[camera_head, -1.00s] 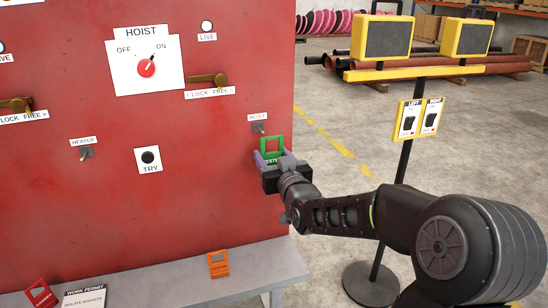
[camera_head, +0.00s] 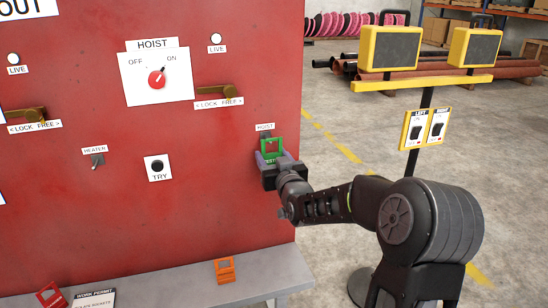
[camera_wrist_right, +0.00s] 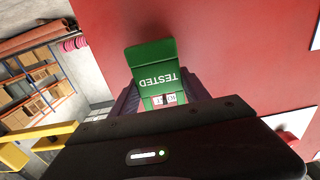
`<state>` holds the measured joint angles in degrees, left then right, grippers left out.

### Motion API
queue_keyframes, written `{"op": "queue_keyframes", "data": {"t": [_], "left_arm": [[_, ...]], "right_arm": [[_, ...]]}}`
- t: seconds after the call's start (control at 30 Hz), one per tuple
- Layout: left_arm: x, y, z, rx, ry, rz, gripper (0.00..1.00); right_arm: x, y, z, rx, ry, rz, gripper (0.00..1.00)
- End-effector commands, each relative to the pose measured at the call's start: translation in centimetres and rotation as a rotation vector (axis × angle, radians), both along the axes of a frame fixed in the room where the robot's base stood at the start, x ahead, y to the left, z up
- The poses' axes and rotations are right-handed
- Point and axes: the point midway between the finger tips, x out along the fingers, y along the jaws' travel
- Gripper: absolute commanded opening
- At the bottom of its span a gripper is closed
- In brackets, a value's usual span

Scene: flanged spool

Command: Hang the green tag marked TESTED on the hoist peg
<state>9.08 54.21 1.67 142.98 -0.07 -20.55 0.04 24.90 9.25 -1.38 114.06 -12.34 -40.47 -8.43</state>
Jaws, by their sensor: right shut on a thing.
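The green tag marked TESTED (camera_head: 279,146) is an open frame with a lettered lower part. My right gripper (camera_head: 270,160) is shut on its lower part and holds it upright in front of the red panel. The hoist peg (camera_head: 264,134) is just under its HOIST label, at the tag's top bar. I cannot tell whether the bar is around, in front of or touching the peg. In the right wrist view the tag (camera_wrist_right: 155,63) sits between the purple fingers (camera_wrist_right: 155,98), its lettering upside down. The peg is not clear there. My left gripper is out of view.
The heater peg (camera_head: 97,159) and TRY button (camera_head: 157,167) are left on the panel. An orange tag (camera_head: 224,270), a red tag (camera_head: 53,297) and a work permit (camera_head: 94,300) lie on the grey ledge (camera_head: 262,272). A yellow lamp stand (camera_head: 424,85) stands to the right.

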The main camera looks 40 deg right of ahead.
Motion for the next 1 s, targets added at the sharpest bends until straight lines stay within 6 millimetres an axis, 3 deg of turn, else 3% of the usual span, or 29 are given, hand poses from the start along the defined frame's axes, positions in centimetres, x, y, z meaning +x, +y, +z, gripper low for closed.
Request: {"op": "queue_keyframes", "data": {"t": [0.3,0.6,1.0], "left_arm": [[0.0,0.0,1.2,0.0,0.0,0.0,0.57],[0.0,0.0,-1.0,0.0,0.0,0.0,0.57],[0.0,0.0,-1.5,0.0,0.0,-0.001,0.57]], "right_arm": [[2.0,-0.7,0.1,0.0,-0.001,0.0,0.15],[3.1,-1.0,-0.9,-0.001,-0.003,0.0,0.15],[3.2,-1.1,-0.8,0.0,-0.001,0.0,0.15]]}}
